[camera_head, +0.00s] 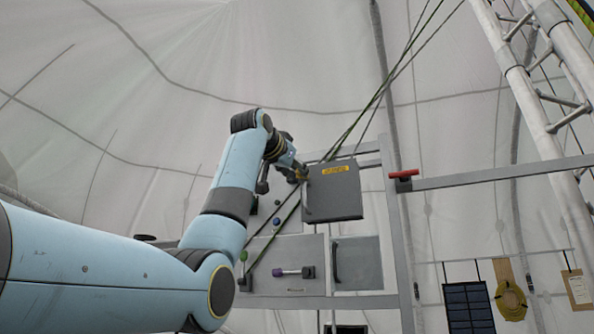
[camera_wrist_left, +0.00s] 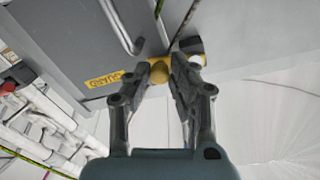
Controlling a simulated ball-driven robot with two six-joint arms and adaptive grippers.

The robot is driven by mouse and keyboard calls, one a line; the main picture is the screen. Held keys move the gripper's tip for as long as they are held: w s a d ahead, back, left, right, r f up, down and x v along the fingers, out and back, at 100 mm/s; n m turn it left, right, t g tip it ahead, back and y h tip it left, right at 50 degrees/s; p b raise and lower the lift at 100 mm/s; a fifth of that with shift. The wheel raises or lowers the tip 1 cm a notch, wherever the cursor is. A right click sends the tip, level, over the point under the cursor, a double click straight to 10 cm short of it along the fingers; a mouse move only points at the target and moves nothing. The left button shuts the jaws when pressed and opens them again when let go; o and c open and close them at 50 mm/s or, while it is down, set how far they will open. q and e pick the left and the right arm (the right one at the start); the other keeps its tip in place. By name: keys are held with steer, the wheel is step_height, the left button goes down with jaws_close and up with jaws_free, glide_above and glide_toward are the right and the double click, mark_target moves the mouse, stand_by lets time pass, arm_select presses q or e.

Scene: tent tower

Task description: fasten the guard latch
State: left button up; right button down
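The guard (camera_head: 332,198) is a grey box-like cover with a yellow label, in the middle of the head view. Its face (camera_wrist_left: 72,40) and GUARD label (camera_wrist_left: 104,78) fill the upper left of the left wrist view. A yellow latch piece with a round knob (camera_wrist_left: 159,72) sits at the guard's edge. My left gripper (camera_head: 299,175) is at that edge, and in the left wrist view its two fingers (camera_wrist_left: 161,74) stand on either side of the knob. Whether they press on it I cannot tell. A dark round part (camera_wrist_left: 191,45) lies just beyond the fingertips. My right gripper is not in view.
Below the guard is a panel with a purple-handled lever (camera_head: 290,272) and a grey door (camera_head: 358,263). Dark green ropes (camera_head: 365,112) cross in front of the frame. A red handle (camera_head: 404,174) sits on a rail to the right, near a ladder-like truss (camera_head: 535,100).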

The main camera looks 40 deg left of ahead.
arm_select(q)
jaws_close()
steer(key=shift+d+r+n, duration=0.1)
steer(key=shift+r+n, duration=0.15)
steer(key=shift+n, duration=0.45)
steer(key=shift+r+n, duration=0.25)
steer(key=shift+n, duration=0.45)
steer(key=o, duration=0.8)
jaws_free()
steer(key=shift+c, duration=0.2)
steer(key=s+d, duration=0.2)
steer(key=s, duration=1)
steer(key=shift+w+f, duration=0.1)
steer(key=shift+f, duration=0.1)
